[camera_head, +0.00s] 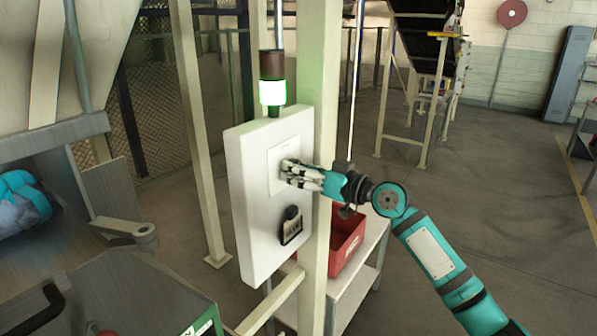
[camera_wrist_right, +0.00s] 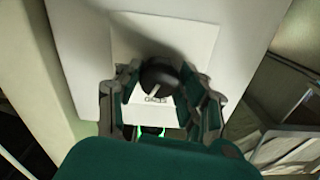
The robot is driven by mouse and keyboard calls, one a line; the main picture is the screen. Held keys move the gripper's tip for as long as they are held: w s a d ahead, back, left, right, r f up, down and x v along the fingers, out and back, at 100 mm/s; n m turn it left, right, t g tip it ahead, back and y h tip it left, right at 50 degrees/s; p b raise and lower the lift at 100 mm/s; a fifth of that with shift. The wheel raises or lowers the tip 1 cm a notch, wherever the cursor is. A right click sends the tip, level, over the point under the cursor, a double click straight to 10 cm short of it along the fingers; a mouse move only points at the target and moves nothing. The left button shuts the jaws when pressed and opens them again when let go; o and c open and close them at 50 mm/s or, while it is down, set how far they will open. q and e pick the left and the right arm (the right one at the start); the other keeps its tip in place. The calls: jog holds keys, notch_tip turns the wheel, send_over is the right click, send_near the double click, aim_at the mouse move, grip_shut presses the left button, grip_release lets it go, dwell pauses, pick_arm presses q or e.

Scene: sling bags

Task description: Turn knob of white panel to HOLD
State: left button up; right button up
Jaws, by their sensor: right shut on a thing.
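The white panel (camera_head: 262,235) is a box fixed to a pale post, and it also fills the top of the right wrist view (camera_wrist_right: 85,40). My right gripper (camera_head: 286,173) is at the square plate on the panel's upper part. In the right wrist view its fingers (camera_wrist_right: 160,98) are shut around a round black knob (camera_wrist_right: 160,72). A pale pointer line on the knob slants toward lettering below it, too small to read surely. The fingers hide the knob in the head view. My left gripper is not in view.
A lower black switch (camera_head: 291,222) sits on the panel. A lit green-white lamp (camera_head: 272,92) stands above it. A red bin (camera_head: 345,245) rests on a shelf behind the post. A grey machine holding a blue bundle (camera_head: 22,203) is at left. Open floor lies right.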

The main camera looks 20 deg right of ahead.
jog(key=shift+m+p, duration=2.55)
jog(key=shift+m, duration=3.85)
jog(key=o, duration=1.1)
jog(key=shift+o, duration=0.2)
jog(key=v, duration=1.2)
jog(key=shift+d, duration=0.1)
